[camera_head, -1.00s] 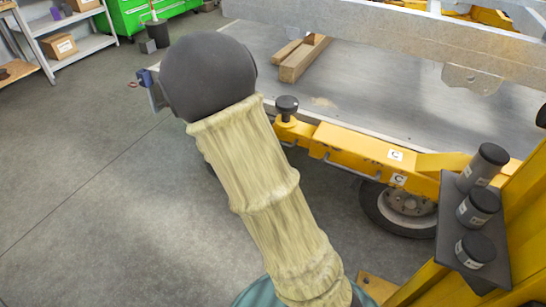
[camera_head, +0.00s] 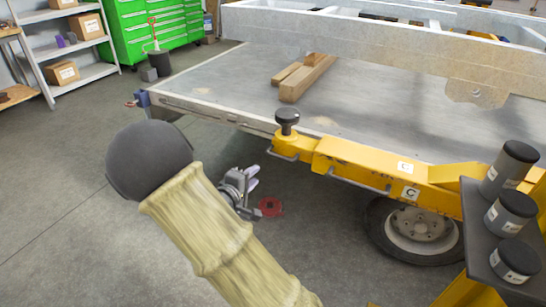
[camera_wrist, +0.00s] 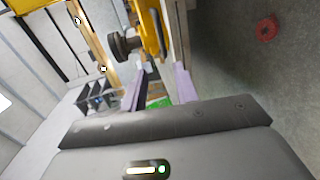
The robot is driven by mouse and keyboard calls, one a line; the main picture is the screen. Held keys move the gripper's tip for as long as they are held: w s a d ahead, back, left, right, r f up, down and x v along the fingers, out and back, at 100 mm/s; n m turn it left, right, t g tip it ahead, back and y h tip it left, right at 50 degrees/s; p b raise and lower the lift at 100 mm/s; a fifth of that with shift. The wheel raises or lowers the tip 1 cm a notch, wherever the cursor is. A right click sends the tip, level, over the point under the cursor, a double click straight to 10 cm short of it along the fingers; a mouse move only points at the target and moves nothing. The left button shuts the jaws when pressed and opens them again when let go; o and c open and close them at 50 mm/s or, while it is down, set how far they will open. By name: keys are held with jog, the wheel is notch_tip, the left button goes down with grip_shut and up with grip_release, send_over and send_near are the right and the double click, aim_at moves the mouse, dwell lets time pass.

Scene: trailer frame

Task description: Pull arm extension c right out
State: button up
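Arm extension c is a yellow beam (camera_head: 365,165) with white "C" labels, lying along the trailer's near edge above a wheel in the head view. A black knob (camera_head: 287,120) stands upright on its left end, and a thin grey handle bar runs along its near side. My gripper (camera_head: 253,178) is below and left of that end, apart from it, partly hidden behind my sleeved arm. In the wrist view, its two lavender fingers (camera_wrist: 160,85) are apart with a gap between them. The yellow beam (camera_wrist: 150,28) and black knob (camera_wrist: 122,45) appear beyond the fingertips.
A grey trailer deck (camera_head: 400,110) carries wooden blocks (camera_head: 305,76). A wheel (camera_head: 412,232) sits below the beam. A dark rack with black canisters (camera_head: 505,218) stands at right. A red disc (camera_head: 270,206) lies on the floor. The floor at left is clear.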

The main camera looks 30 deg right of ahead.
aim_at(277, 157)
jog(key=b+x, duration=0.4)
jog(key=x, duration=1.3)
grip_shut()
